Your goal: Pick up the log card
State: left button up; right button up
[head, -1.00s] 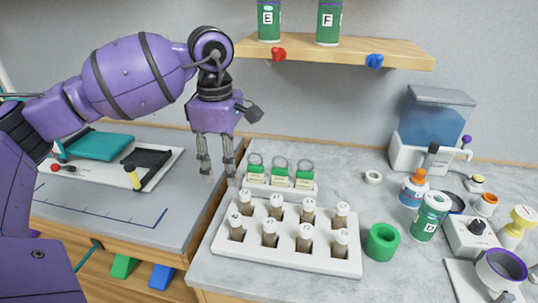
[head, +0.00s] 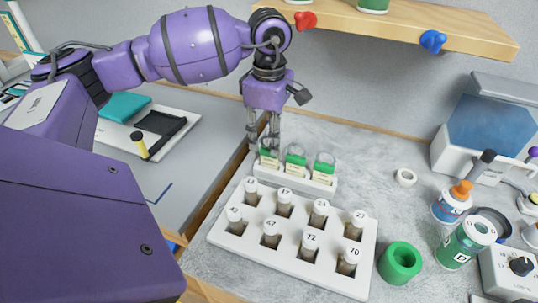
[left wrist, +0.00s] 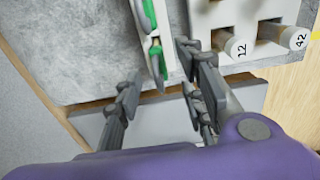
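Three small cream tags with green tops and wire rings stand in a row in a white holder (head: 322,187): the left tag (head: 269,162), the middle tag (head: 295,166) and the right tag (head: 323,171). I cannot tell which, if any, is the log card. My left gripper (head: 263,150) points down at the left tag, fingers apart and empty. In the left wrist view the open fingers (left wrist: 158,62) are on either side of the near end of the row, where a green top (left wrist: 156,50) shows; contact is unclear. My right gripper is out of view.
A white rack (head: 290,262) with several capped vials stands just in front of the holder. A wooden shelf (head: 400,22) hangs above. A tray (head: 165,130) lies left.

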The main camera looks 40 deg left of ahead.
aim_at(269, 151)
pick_arm(q)
jog(key=shift+f, duration=0.25)
notch_tip(269, 151, down, 4)
jog(key=shift+w+f+p, duration=0.1)
jog(key=shift+f+p, duration=0.05)
jog(key=shift+p, duration=0.4)
jog(key=shift+f, duration=0.3)
grip_shut()
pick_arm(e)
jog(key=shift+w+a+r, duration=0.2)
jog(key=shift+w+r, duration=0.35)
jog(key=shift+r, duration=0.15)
